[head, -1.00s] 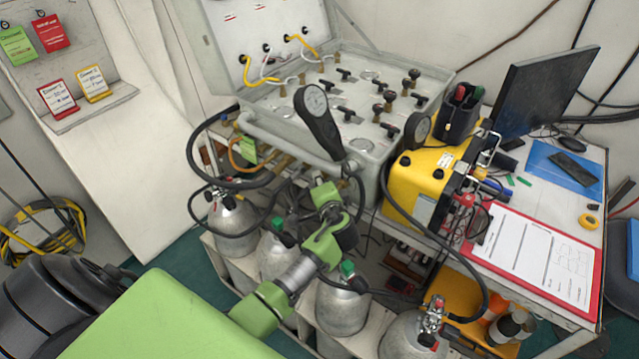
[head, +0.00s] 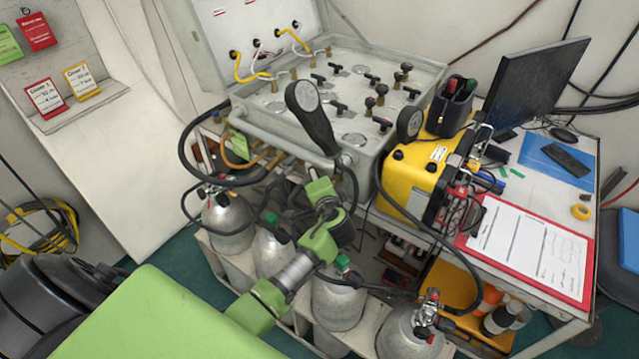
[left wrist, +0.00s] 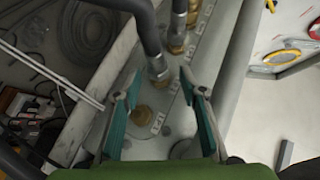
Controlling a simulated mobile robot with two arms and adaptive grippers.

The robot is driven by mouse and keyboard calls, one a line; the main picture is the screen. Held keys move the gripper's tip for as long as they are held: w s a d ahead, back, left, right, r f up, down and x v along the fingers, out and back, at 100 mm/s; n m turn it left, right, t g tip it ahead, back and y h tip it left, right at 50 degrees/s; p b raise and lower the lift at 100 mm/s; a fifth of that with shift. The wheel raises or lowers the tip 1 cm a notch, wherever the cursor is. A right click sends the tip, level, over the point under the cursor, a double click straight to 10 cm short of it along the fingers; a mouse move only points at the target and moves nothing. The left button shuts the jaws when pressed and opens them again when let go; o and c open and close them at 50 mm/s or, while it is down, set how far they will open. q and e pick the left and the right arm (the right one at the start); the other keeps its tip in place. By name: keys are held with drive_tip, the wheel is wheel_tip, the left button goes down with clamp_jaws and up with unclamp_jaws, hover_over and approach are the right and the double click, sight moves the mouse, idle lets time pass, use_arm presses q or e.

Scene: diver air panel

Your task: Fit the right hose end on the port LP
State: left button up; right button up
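In the left wrist view my left gripper (left wrist: 155,100) has its teal fingers apart with nothing held between them. A round brass port (left wrist: 142,112) on the grey panel face shows between the fingers, beside a small white label (left wrist: 157,123) too blurred to read. Just beyond, a dark hose (left wrist: 147,35) ends in a brass fitting (left wrist: 158,72) at the panel; a second hose fitting (left wrist: 178,38) is behind it. I cannot tell which port is LP. In the head view my left arm reaches the front of the air panel (head: 270,122), its fingers hidden. My right gripper is not in view.
Gauges (head: 304,97) stand above the panel's front edge. Grey cylinders (head: 230,225) stand below, with a black hose (head: 470,255) looping to the right one. A yellow case (head: 410,178) and red clipboard (head: 470,240) lie right. A pale rail (left wrist: 238,60) runs beside the gripper.

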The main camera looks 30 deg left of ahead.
use_arm(q)
drive_tip(key=v, duration=1.1)
drive_tip(key=s+f+n+g+h, duration=0.3)
drive_tip(key=s+f, duration=0.4)
drive_tip(key=s, duration=0.5)
drive_tip(key=s+d+f+n+g+h, duration=0.1)
drive_tip(key=s+d+g+h, duration=0.45)
drive_tip(key=s, duration=0.95)
wheel_tip(320, 180, down, 27)
drive_tip(key=s+d+b, duration=0.2)
drive_tip(key=d, duration=0.1)
drive_tip(key=s+a+f+b, duration=0.1)
drive_tip(key=s+a+f, duration=0.2)
drive_tip(key=s+f, duration=1.4)
wheel_tip(320, 180, down, 2)
drive_tip(key=shift+s+a+f+g+b, duration=0.15)
drive_tip(key=shift+s+a+g+b, duration=0.05)
drive_tip(key=shift+s+g+b, duration=0.2)
